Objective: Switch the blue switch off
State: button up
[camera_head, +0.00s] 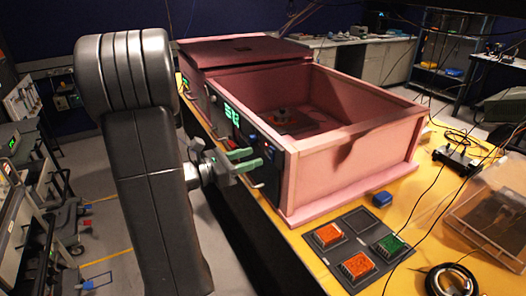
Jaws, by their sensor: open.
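My gripper (254,158) has two green fingers, held apart with nothing visible between them. It is in front of the dark control panel (273,178) on the near left side of the pink foam enclosure (355,172). A small bluish part, likely the blue switch (252,137), shows on this panel just above the fingertips. It is too small to tell its position. I cannot tell whether the fingers touch the panel. My gripper hides part of the panel's lower area.
A green lit display (232,114) is on the panel. A dark tray (345,235) holds orange and green blocks. A clear bin (490,215) and cables occupy the right.

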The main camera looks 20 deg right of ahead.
aim_at(271, 151)
jog(key=shift+w+d+p, duration=0.2)
jog(key=shift+d+p, duration=0.3)
jog(key=shift+d, duration=1.85)
